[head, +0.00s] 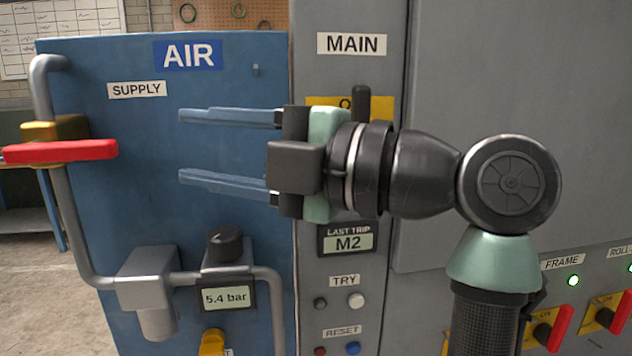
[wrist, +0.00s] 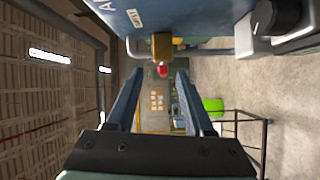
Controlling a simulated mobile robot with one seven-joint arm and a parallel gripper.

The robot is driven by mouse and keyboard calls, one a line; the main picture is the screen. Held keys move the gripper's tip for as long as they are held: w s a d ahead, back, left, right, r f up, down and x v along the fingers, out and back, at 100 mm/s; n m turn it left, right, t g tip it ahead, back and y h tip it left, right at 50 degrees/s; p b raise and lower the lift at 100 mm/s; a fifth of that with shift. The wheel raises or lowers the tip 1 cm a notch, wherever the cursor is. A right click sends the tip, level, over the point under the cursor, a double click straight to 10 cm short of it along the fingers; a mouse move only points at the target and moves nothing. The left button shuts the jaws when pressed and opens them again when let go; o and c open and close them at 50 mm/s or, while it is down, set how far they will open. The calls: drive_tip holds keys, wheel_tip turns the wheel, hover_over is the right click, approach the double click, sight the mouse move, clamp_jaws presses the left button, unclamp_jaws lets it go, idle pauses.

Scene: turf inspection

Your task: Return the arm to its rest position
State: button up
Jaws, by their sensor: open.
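My gripper (head: 180,147) is in the head view in front of the blue AIR panel, with its two blue fingers pointing left. The fingers are spread apart with nothing between them. My arm comes up from the lower right and bends at the wrist in front of the grey MAIN cabinet. In the wrist view my gripper (wrist: 156,72) also shows open and empty, with the room beyond its fingers.
A red valve handle (head: 62,151) sticks out left of the fingers on a grey pipe. A pressure gauge reading 5.4 bar (head: 226,297) and a black knob (head: 224,244) sit below. Red switch levers (head: 559,328) are at lower right. Open floor (head: 35,270) lies left.

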drive_tip(key=w+d+r+m+t+h+p, duration=0.2)
drive_tip(key=r+m+t+h, duration=0.1)
drive_tip(key=m+t, duration=0.5)
drive_tip(key=w+d+r+m+t+h+p, duration=0.1)
drive_tip(key=d+r+m+t+h, duration=0.25)
drive_tip(key=m+t, duration=0.45)
drive_tip(key=s+d+r+m+t+h+p, duration=0.1)
drive_tip(key=s+d+r+m+t+h, duration=0.2)
drive_tip(key=m, duration=0.4)
drive_tip(key=s+d+r+m+t+h+p, duration=0.1)
drive_tip(key=s+d+r+m+t+h, duration=0.2)
drive_tip(key=s+m+h, duration=0.4)
drive_tip(key=shift+s+d+r+m+h, duration=0.15)
drive_tip(key=shift+s+r+m+h, duration=0.3)
drive_tip(key=shift+r, duration=0.45)
drive_tip(key=shift+w, duration=0.1)
